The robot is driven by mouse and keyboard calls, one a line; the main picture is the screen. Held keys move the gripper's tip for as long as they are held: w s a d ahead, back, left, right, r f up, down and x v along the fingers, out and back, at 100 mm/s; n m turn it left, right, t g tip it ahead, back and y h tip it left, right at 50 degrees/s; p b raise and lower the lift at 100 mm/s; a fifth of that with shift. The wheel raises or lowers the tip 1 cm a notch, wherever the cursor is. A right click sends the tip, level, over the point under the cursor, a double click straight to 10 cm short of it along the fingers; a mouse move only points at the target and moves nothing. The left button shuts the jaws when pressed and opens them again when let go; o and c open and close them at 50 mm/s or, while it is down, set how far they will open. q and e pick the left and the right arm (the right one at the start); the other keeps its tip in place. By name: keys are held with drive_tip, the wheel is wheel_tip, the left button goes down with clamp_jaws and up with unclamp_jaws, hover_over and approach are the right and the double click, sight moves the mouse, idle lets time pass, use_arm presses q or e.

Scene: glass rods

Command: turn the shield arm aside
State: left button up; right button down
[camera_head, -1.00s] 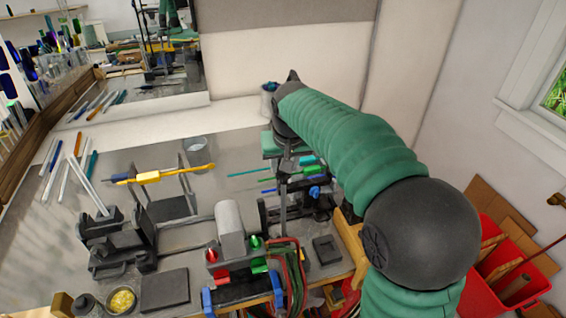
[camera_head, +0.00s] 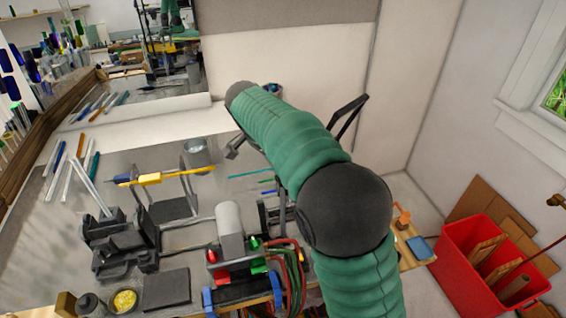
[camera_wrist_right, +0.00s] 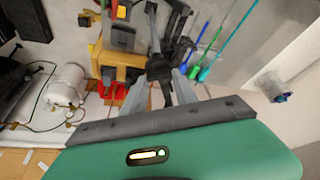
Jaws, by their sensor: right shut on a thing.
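My right arm, green with dark joints, crosses the middle of the head view and hides its own jaws there. In the right wrist view my right gripper (camera_wrist_right: 167,78) has its grey fingers shut on a dark bar, which I take to be the shield arm (camera_wrist_right: 161,91). In the head view a thin dark angled bar (camera_head: 350,114) sticks out to the right from behind my arm; I cannot tell whether it is part of the shield arm. The shield arm's joint is hidden. My left gripper is not in view.
A bench burner with red and green knobs (camera_head: 220,275) and hoses stands at the front. Coloured rods (camera_head: 265,182) lie near my arm. A metal cup (camera_head: 197,153) stands behind. A red bin (camera_head: 470,265) is at right.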

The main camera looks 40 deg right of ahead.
drive_tip(key=m+p, duration=0.1)
drive_tip(key=m, duration=0.1)
drive_tip(key=m+g+p, duration=0.2)
drive_tip(key=m, duration=0.1)
drive_tip(key=shift+w+a+f+m+y, duration=0.1)
drive_tip(key=shift+a+f+m+y, duration=0.1)
drive_tip(key=shift+a+m+y, duration=0.1)
idle(0.5)
